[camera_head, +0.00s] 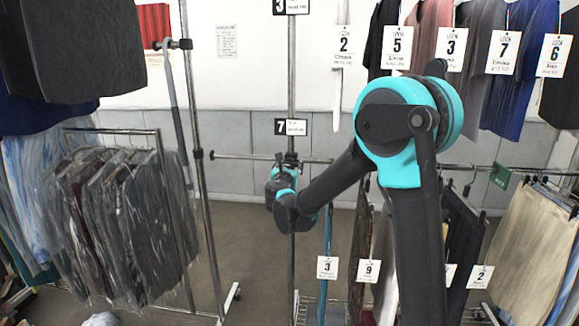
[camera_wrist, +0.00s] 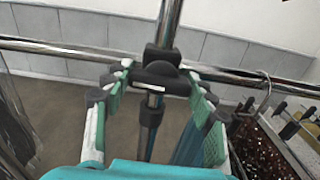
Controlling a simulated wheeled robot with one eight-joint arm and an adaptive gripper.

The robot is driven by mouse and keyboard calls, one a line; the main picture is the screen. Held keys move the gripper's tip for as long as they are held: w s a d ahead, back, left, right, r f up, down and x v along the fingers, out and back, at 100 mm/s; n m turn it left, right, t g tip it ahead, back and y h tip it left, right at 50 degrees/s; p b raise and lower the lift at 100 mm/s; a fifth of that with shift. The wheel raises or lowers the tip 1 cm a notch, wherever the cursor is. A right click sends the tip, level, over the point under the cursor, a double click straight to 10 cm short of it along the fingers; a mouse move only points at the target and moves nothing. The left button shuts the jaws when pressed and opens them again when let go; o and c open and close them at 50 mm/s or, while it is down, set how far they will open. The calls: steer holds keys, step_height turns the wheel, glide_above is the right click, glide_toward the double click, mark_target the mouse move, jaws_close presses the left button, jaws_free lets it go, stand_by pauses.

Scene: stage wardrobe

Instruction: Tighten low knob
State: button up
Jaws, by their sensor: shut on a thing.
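The low knob (camera_wrist: 157,73) is black and sits on a dark clamp where a chrome upright pole (camera_wrist: 169,22) meets a horizontal rail (camera_wrist: 60,47). In the wrist view, my gripper (camera_wrist: 158,84) has its green-padded fingers on either side of the knob, shut on it. In the head view, my gripper (camera_head: 279,170) is at the clamp on the pole, and my gripper and wrist hide much of the knob. The pole carries a "7" tag (camera_head: 291,127) above the clamp.
Dark covered garments (camera_head: 125,225) hang on a rack at the left. Clothes with numbered tags (camera_head: 503,52) hang at the upper right. More clothes (camera_head: 525,250) hang at the lower right. In the wrist view, a hanger hook and dark sparkly garment (camera_wrist: 258,150) are close on the right.

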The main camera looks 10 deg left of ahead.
steer(key=m, duration=0.4)
steer(key=shift+m, duration=0.3)
steer(key=m, duration=0.9)
steer(key=shift+r+m, duration=0.1)
steer(key=shift+m, duration=1.7)
steer(key=o, duration=1.2)
steer(key=shift+s+a, duration=0.1)
